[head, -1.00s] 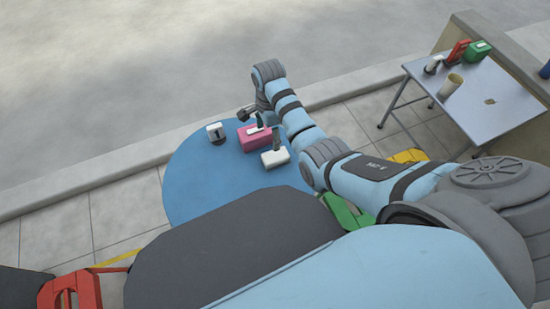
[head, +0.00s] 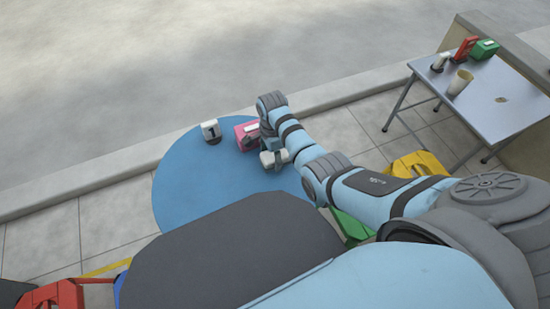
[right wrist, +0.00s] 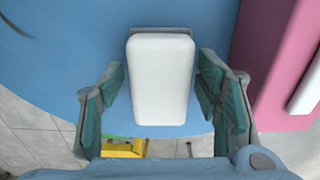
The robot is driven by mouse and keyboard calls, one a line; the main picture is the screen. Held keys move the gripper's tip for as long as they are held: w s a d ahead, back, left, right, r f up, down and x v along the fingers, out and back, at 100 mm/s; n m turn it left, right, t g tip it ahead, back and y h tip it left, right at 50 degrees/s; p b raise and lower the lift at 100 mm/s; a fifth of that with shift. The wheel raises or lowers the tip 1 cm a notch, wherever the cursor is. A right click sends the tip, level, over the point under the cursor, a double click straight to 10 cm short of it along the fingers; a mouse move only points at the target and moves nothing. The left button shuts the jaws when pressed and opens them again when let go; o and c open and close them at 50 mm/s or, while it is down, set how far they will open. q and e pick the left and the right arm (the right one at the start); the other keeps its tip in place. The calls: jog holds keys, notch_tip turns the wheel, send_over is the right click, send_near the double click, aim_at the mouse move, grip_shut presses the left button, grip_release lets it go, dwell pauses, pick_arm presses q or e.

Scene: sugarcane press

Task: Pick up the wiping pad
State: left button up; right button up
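A white rounded block that looks like the wiping pad (right wrist: 161,80) lies in the middle of the right wrist view, over the blue round table top (right wrist: 75,45). My right gripper (right wrist: 158,88) is open, with one finger on each side of the pad and narrow gaps between. In the head view my right gripper (head: 274,157) is low over the blue table, just in front of the pink box, and mostly hides the pad there. I cannot tell the exact height of the fingers over the pad. My left gripper is not in view.
A pink box (head: 243,139) with a white piece on it stands close by; it also shows in the right wrist view (right wrist: 262,60). A white block marked 1 (head: 211,132) is to its left. A grey folding table (head: 490,110) holds a beige cup (head: 460,82) and other items.

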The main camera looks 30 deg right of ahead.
aim_at(273, 155)
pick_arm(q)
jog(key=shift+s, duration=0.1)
pick_arm(e)
jog(key=c, duration=0.9)
